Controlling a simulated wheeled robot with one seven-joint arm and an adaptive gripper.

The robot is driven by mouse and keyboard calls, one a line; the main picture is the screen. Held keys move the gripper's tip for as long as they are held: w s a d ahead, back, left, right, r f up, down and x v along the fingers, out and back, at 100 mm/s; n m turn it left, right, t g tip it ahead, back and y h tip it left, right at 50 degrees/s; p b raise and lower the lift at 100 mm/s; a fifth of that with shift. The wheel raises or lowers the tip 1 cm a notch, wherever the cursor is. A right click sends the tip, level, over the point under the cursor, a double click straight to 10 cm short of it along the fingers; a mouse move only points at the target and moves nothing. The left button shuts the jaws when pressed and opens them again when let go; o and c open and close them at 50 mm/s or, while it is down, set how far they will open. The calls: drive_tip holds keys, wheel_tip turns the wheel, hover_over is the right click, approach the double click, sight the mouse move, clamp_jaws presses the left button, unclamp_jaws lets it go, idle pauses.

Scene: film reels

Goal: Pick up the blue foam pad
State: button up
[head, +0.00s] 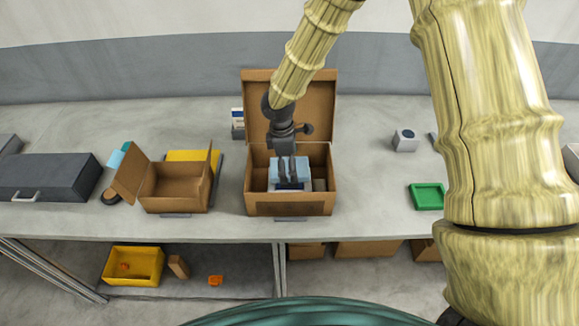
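The blue foam pad (304,170) is light blue and lies inside an open cardboard box (290,208) at the middle of the table, on top of other white and dark items. My gripper (288,178) reaches down into this box from above. Its two dark fingers overlap the middle of the pad in the picture and cover part of it. A small gap shows between the fingers. I cannot tell whether they touch the pad or grip it.
The box's raised lid (318,108) stands behind my gripper. A smaller open cardboard box (178,205) is to the left, with a dark grey case (45,172) beyond it. A green tray (427,197) and a small grey device (405,141) are to the right. Table space between them is clear.

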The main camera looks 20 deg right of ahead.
drive_tip(key=shift+f, duration=0.1)
drive_tip(key=c, duration=0.8)
drive_tip(key=shift+c, duration=0.3)
